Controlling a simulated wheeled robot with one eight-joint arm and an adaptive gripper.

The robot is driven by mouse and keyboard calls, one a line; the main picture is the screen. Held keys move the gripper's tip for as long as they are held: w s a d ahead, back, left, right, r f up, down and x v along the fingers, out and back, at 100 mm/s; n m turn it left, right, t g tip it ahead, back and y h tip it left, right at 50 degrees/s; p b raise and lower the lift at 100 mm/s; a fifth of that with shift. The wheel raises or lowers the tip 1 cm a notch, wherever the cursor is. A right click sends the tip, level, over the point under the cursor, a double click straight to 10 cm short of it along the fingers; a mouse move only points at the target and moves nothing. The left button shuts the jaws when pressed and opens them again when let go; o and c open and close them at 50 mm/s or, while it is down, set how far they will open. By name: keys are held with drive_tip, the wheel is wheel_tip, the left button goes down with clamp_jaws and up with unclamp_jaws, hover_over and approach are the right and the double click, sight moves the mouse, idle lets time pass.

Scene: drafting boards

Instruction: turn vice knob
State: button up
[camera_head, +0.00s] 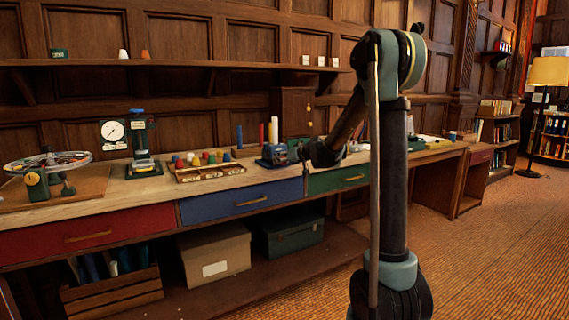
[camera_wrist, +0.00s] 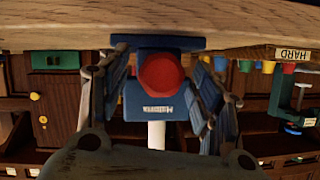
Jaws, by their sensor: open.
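The blue vice (camera_head: 273,155) stands on the wooden workbench (camera_head: 160,187), beside my gripper (camera_head: 299,152). In the wrist view, which appears upside down, the vice (camera_wrist: 135,103) fills the middle and its red knob (camera_wrist: 161,76) faces the camera. My gripper also shows there (camera_wrist: 162,84), open, with one finger on each side of the knob. Gaps show between the fingers and the knob, so I see no contact. The knob is not clearly visible in the head view, where my wrist is close to it.
Left of the vice is a tray of coloured pieces (camera_head: 207,173). A gauge stand (camera_head: 143,150) and a wheel device (camera_head: 47,165) are farther left. Upright coloured rods (camera_head: 274,130) stand behind the vice. Drawers (camera_head: 240,201) line the bench front. The floor at right is clear.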

drive_tip(key=c, duration=1.1)
drive_tip(key=shift+o, duration=0.2)
drive_tip(key=shift+d+f+m+g+y, duration=0.15)
drive_tip(key=shift+m+g+y, duration=0.35)
drive_tip(key=shift+m, duration=0.7)
drive_tip(key=o, duration=1.1)
drive_tip(key=shift+c, duration=0.2)
drive_tip(key=v, duration=1.2)
drive_tip(key=shift+f, duration=0.2)
